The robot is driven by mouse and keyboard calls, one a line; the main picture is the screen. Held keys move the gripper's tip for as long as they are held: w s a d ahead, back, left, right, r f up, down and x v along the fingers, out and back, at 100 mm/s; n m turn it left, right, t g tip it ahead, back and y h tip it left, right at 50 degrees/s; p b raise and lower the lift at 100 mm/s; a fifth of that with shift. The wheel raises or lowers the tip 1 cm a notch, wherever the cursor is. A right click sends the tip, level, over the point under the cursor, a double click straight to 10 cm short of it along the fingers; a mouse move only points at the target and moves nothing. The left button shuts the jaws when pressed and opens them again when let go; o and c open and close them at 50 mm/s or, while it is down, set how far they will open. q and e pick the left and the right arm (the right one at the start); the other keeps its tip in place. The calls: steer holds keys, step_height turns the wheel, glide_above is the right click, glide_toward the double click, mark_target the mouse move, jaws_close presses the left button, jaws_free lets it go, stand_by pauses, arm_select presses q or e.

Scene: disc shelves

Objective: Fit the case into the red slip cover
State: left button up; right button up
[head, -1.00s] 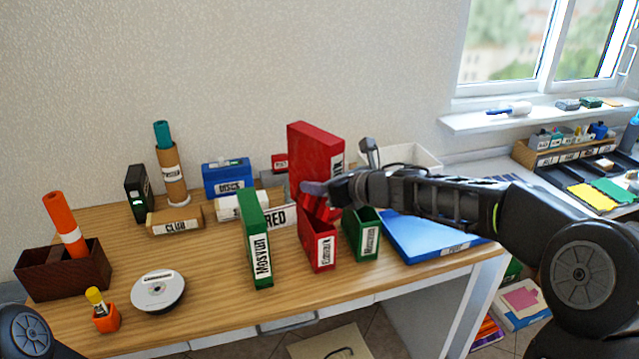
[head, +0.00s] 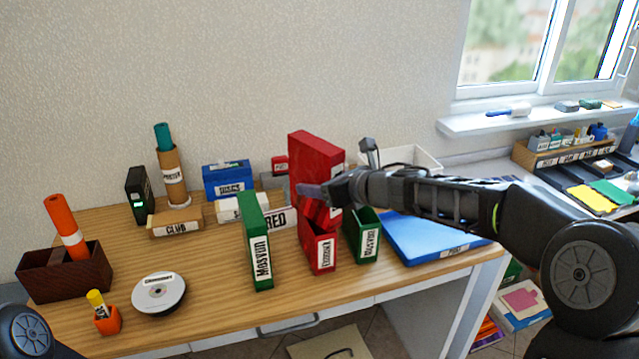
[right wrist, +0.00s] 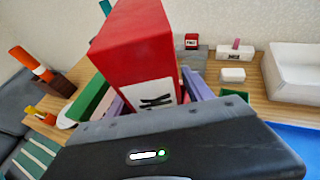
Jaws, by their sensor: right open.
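The tall red case (head: 313,153) stands upright over the red slip cover (head: 322,256) on the table. Its lower end meets the cover's open top; how deep it sits inside is hidden. My right gripper (head: 318,191) is around the case's middle, above the cover, with its jaws open. In the right wrist view the red case (right wrist: 135,55) stands between the purple fingers, with a gap visible beside the right one. My left gripper is out of view; only part of my left arm shows at bottom left.
A green box (head: 256,240) stands to the left of the cover and a green slip cover (head: 363,240) close to its right. A blue folder (head: 435,238) lies farther right. A disc stack (head: 159,293) and orange holder (head: 107,318) are at front left.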

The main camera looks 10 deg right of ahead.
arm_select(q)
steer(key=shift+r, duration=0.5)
arm_select(e)
steer(key=v, duration=1.2)
steer(key=shift+d, duration=0.1)
